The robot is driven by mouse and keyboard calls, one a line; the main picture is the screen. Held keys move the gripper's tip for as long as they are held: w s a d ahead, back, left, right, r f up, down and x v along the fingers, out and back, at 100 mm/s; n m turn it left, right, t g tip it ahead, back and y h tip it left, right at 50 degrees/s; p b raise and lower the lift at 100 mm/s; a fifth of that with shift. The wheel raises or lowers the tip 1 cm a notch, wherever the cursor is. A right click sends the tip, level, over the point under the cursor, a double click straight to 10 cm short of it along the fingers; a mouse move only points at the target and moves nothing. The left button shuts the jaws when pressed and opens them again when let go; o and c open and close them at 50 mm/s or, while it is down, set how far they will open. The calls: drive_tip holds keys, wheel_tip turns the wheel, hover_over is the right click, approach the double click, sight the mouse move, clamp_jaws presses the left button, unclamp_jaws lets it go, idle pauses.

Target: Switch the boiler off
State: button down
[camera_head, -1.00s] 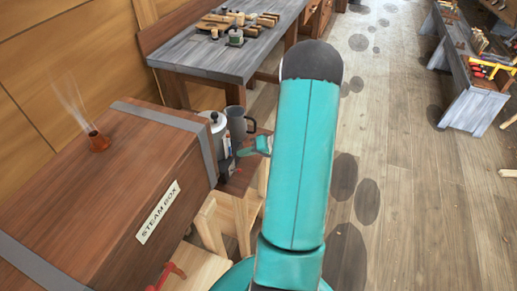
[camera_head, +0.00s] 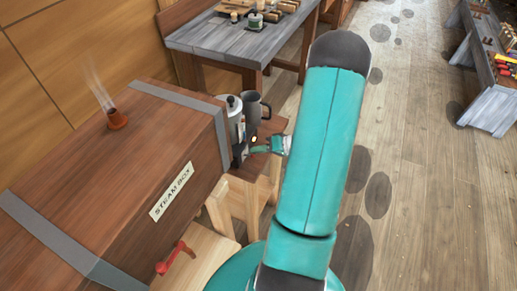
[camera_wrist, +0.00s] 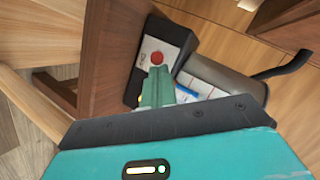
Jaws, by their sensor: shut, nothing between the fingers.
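The boiler (camera_head: 235,126) is a pale upright cylinder with a dark lid, at the right end of the wooden steam box (camera_head: 150,190). In the wrist view a black control box (camera_wrist: 188,38) carries a white plate with a round red button (camera_wrist: 157,57). A pale surface with a blue strip (camera_wrist: 190,92) shows beside it. My gripper (camera_head: 248,150) is shut and empty, close to the boiler's lower front. In the wrist view its green fingertips (camera_wrist: 158,80) point at the box just below the red button; I cannot tell whether they touch.
A grey mug-like jug (camera_head: 254,112) stands right behind the boiler. A red handle (camera_head: 176,256) sticks out at the steam box's front. A steaming orange vent (camera_head: 116,117) is on its top. A workbench (camera_head: 215,42) stands behind; open floor (camera_head: 415,200) lies right.

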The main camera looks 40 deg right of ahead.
sight(262, 161)
drive_tip(key=shift+s+f+t+y, duration=0.15)
drive_tip(key=shift+f+t+y, duration=0.15)
drive_tip(key=shift+t, duration=0.3)
drive_tip(key=shift+s+d+f+t+y, duration=0.15)
drive_tip(key=shift+f+t+y, duration=0.35)
drive_tip(key=shift+t, duration=0.5)
drive_tip(key=shift+s+f+n+t+y, duration=0.15)
drive_tip(key=shift+f+n+t+y, duration=0.55)
drive_tip(key=shift+t, duration=0.5)
drive_tip(key=shift+f, duration=0.25)
drive_tip(key=shift+d, duration=0.1)
drive_tip(key=shift+d+r, duration=0.2)
drive_tip(key=shift+d, duration=0.05)
drive_tip(key=shift+w+d+r, duration=0.15)
drive_tip(key=shift+d+r, duration=0.25)
drive_tip(key=shift+d, duration=0.2)
drive_tip(key=shift+w+d+r, duration=0.1)
drive_tip(key=shift+d+r, duration=0.25)
drive_tip(key=shift+d, duration=0.25)
drive_tip(key=f+v, duration=0.2)
drive_tip(key=v, duration=0.8)
